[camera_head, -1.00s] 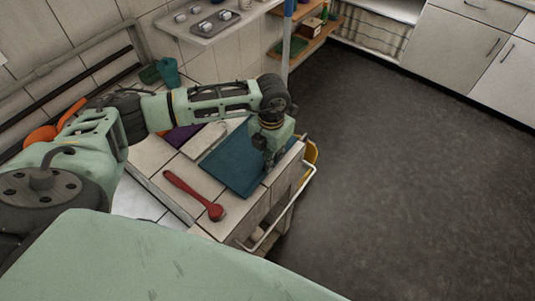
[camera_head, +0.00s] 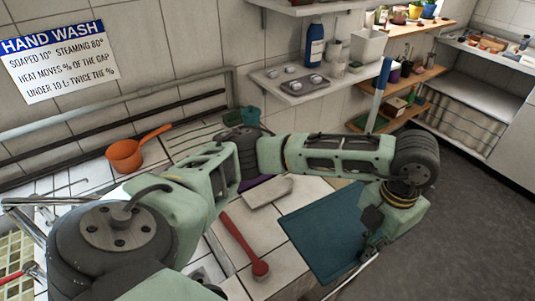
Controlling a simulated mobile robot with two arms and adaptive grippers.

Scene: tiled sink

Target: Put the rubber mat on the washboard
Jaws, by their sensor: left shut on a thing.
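The rubber mat, a flat dark teal rectangle (camera_head: 318,228), is at the right end of the tiled counter in the head view. My left gripper (camera_head: 372,248) points down at its right edge and is shut on it. The fingertips are small and partly lost against the mat. I cannot tell how far the mat is above the tiles. A pale board with dark parallel grooves (camera_head: 190,140), which looks like the washboard, lies at the back of the counter near the wall. My left arm hides part of the area in front of it. My right gripper is out of view.
A red long-handled brush (camera_head: 243,246) lies left of the mat. A pale flat block (camera_head: 268,192) and a purple item (camera_head: 256,183) lie behind it. An orange pan (camera_head: 125,155) sits at the back left.

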